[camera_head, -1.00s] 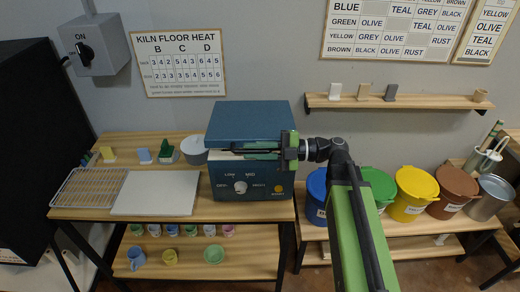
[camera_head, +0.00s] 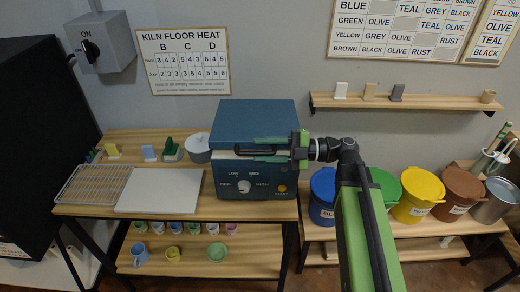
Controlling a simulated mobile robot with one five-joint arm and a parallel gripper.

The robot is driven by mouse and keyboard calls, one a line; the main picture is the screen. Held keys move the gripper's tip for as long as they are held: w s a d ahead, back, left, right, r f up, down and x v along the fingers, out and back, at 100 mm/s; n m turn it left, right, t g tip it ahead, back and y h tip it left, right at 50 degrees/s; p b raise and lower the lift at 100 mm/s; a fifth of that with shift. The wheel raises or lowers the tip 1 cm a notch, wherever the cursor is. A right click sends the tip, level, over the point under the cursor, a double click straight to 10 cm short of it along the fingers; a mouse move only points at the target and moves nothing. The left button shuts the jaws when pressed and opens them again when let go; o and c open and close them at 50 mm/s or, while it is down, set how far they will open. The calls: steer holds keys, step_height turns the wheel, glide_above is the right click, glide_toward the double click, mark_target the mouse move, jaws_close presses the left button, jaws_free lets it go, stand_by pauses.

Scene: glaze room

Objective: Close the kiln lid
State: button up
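The blue kiln (camera_head: 228,203) stands on the wooden bench, with a knob and an orange button on its front. Its blue lid (camera_head: 252,120) lies over the top and looks down or nearly down; I cannot tell if a gap is left. My gripper (camera_head: 245,149) reaches in from the right at the lid's front edge. Its green fingers lie above and below the dark handle bar (camera_head: 243,152). The fingers look apart, and I cannot see whether they touch the bar.
A white board (camera_head: 160,190) and a wire rack (camera_head: 92,184) lie left of the kiln. A grey pot (camera_head: 198,149) stands close to its left side. Lidded buckets, among them a blue one (camera_head: 322,200), stand to the right beneath my arm. A wall shelf (camera_head: 400,102) is above them.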

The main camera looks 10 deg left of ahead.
steer(key=w+d, duration=0.2)
steer(key=d, duration=1.3)
steer(key=shift+d, duration=0.3)
steer(key=shift+a, duration=0.1)
